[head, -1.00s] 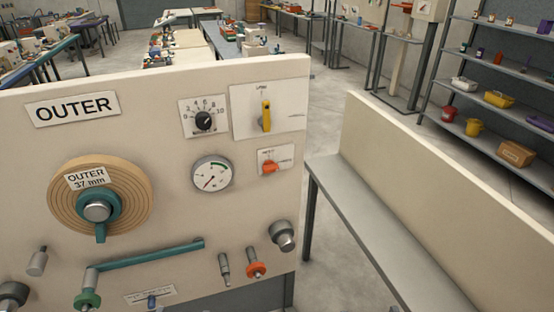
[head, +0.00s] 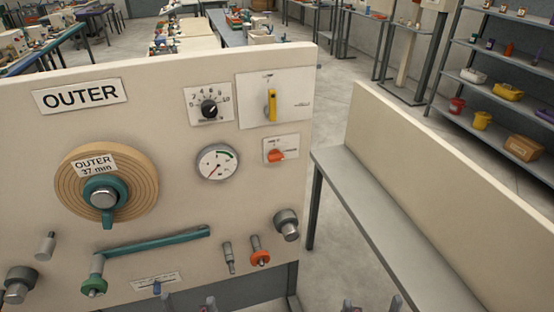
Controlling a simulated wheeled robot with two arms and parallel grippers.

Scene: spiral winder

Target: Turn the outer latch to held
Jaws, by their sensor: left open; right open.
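The OUTER panel (head: 200,140) fills the left and middle of the head view. A yellow lever (head: 272,106) stands upright on a white plate at its upper right, with one tiny label above and another to the right. Below it an orange knob (head: 276,156) sits on a smaller labelled plate. The lettering is too small to read, so I cannot tell which one is the latch. Only the fingertips of my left gripper (head: 188,306) and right gripper (head: 372,306) show at the bottom edge. Both are open, empty and apart from the controls.
The panel also carries a dial (head: 209,108), a gauge (head: 217,162), a wound spool (head: 140,192), a teal crank (head: 158,243) and an orange-collared fitting (head: 260,254). A blank cream board (head: 440,170) stands on a grey bench (head: 375,215) at right, across a floor gap.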

